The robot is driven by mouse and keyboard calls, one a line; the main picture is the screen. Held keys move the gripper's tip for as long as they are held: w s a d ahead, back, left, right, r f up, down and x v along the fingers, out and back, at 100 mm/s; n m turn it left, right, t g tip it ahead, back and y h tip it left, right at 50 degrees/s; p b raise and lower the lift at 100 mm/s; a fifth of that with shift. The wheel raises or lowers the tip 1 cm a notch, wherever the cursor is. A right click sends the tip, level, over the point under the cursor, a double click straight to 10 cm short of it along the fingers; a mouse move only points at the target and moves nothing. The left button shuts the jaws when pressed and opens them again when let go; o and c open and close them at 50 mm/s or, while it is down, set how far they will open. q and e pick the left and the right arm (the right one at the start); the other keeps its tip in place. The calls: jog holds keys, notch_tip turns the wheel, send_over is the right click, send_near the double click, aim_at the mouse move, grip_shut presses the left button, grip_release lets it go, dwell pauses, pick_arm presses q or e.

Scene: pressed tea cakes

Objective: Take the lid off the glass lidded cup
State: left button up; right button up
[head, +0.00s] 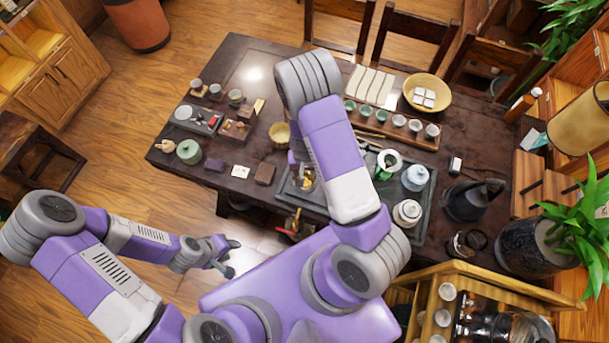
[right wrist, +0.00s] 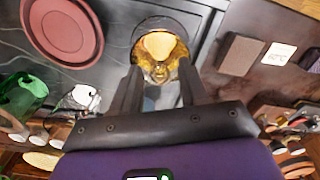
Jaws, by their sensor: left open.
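The glass lidded cup (head: 304,181) is on the dark tea tray, partly hidden by my right arm in the head view. In the right wrist view the cup (right wrist: 160,50) shows from above as clear glass with amber inside. I cannot tell its lid's edge clearly. My right gripper (right wrist: 159,66) is open, with its fingers pointing at the cup and their tips at either side of its near part. I cannot tell whether they touch it. My left gripper (head: 226,262) is open and empty, low in front of the table and away from the cup.
A reddish round piece (right wrist: 62,30) is left of the cup in the right wrist view. A brown block (right wrist: 240,54) is to its right. White lidded jars (head: 407,212) and a green-and-white vessel (head: 387,163) stand on the tray's right part. A yellow cup (head: 280,133) stands behind.

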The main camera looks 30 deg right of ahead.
grip_shut()
jog(key=shift+r, duration=0.1)
